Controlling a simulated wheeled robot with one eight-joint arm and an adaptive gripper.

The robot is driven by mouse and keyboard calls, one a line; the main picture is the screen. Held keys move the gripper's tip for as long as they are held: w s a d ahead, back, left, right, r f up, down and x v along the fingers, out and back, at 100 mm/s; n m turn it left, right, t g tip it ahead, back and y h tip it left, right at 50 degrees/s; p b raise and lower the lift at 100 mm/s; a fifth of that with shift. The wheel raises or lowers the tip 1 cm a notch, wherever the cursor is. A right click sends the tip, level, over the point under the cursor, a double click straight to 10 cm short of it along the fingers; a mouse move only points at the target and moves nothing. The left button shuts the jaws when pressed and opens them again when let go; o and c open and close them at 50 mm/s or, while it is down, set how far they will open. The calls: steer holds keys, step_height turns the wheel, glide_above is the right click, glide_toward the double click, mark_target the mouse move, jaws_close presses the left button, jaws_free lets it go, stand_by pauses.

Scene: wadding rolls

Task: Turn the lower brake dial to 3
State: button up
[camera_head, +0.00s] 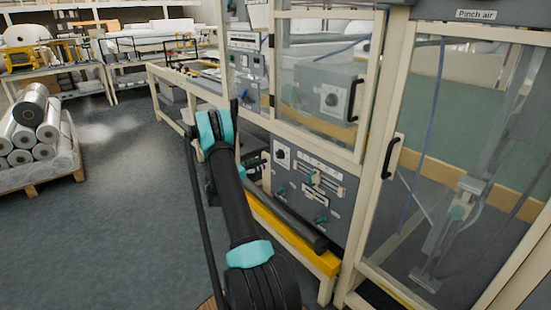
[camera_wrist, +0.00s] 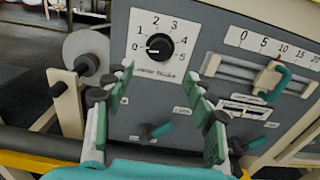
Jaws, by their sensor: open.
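A black round dial (camera_wrist: 159,46) sits on a white scale plate marked 0 to 5 on the grey panel. Its white mark appears to point left, at 0. The small print under the scale is too blurred to read surely. In the head view, the same kind of dial (camera_head: 281,154) shows on the lower panel, right of my arm. My gripper (camera_wrist: 158,80) is open and empty, its green-padded fingers spread on either side below the dial and apart from it. In the head view my own arm mostly hides the gripper.
Right of the dial is a slider scale with a teal-handled clamp (camera_wrist: 275,82). A teal lever (camera_wrist: 155,131) sits below the dial. A roll (camera_wrist: 86,52) stands left of the panel. A yellow rail (camera_head: 290,232) runs along the machine's front.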

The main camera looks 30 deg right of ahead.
mark_target(278, 156)
steer(key=d, duration=0.7)
steer(key=w+d, duration=0.1)
steer(key=d, duration=0.2)
steer(key=shift+d, duration=0.3)
steer(key=shift+s, duration=0.1)
steer(key=c, duration=1.2)
steer(key=shift+o, duration=0.2)
